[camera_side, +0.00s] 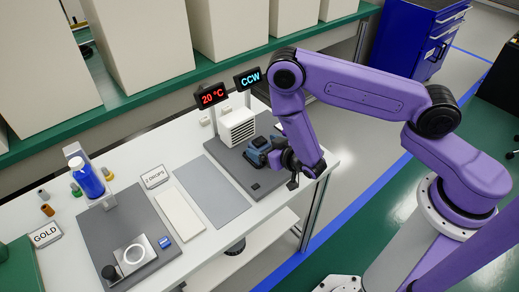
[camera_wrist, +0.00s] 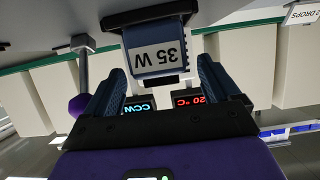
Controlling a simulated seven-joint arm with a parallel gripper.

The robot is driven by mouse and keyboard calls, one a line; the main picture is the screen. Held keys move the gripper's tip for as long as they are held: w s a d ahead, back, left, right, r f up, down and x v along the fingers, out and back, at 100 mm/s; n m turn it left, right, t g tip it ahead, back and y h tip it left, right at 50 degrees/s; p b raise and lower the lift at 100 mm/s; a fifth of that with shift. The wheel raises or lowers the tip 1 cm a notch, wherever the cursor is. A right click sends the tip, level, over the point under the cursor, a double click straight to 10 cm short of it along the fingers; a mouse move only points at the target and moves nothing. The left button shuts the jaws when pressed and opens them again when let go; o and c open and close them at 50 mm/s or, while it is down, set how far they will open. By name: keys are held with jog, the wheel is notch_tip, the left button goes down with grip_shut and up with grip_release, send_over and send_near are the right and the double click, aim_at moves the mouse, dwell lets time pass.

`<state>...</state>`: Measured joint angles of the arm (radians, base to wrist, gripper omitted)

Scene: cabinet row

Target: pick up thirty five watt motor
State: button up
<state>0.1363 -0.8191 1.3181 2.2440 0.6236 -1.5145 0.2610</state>
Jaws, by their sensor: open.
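The thirty five watt motor (camera_wrist: 158,50) is a dark blue block with a "35 W" label, which appears upside down in the wrist view. In the side view the motor (camera_side: 256,152) sits on the dark grey board near the right end of the table. My gripper (camera_side: 286,166) is close against its right side, and part of the motor may be hidden by it. In the wrist view my gripper (camera_wrist: 163,78) has its two blue fingers spread, with the motor ahead of and between them. I cannot tell whether they touch it.
A white vented box (camera_side: 238,127) stands just behind the motor. Two displays, "20 °C" (camera_side: 211,95) and "CCW" (camera_side: 248,79), stand behind. A grey mat (camera_side: 213,190) and a white mat (camera_side: 180,216) lie left. A blue bottle (camera_side: 85,178) stands far left.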

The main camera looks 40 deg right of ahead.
aim_at(259, 140)
jog(key=shift+x, duration=1.5)
jog(key=c, duration=1.5)
jog(key=shift+r, duration=0.45)
notch_tip(259, 140, up, 2)
jog(key=shift+r, duration=0.1)
jog(key=shift+s+d+r, duration=0.5)
jog(key=shift+s+r, duration=1.15)
jog(key=shift+s, duration=0.65)
jog(key=shift+s+d+r, duration=0.5)
jog(key=shift+s+r, duration=1.15)
jog(key=shift+s, duration=0.6)
jog(key=shift+s+d+r, duration=0.5)
jog(key=shift+s+r, duration=1.15)
jog(key=shift+s, duration=0.65)
